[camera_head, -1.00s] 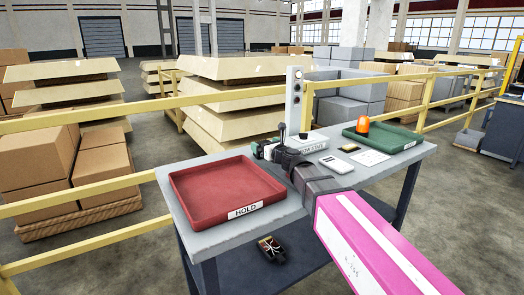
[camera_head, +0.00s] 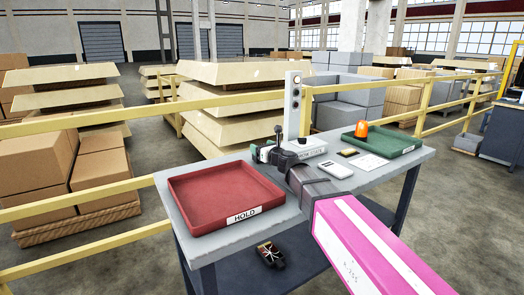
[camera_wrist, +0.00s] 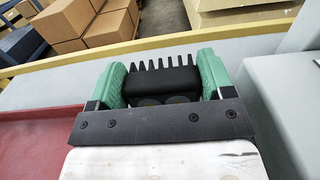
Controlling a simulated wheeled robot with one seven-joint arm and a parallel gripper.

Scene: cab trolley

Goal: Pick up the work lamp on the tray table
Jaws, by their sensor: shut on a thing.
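The work lamp (camera_wrist: 152,80) is a black block with a row of fins along its far side, seen from above in the wrist view. It sits between the two green fingers of my gripper (camera_wrist: 162,68), which is shut on it. In the head view my gripper (camera_head: 266,152) is over the tray table (camera_head: 222,246), just behind the red tray. There my wrist and hand hide most of the lamp; a small dark part shows above the hand. I cannot tell whether the lamp touches the tabletop.
The red HOLD tray (camera_head: 228,225) is close on the left. A signal post (camera_head: 293,100), a white box (camera_head: 310,147), a white handheld device (camera_head: 337,169) and a green tray (camera_head: 395,148) with an orange beacon (camera_head: 361,129) stand right. A yellow rail (camera_head: 110,128) runs behind.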

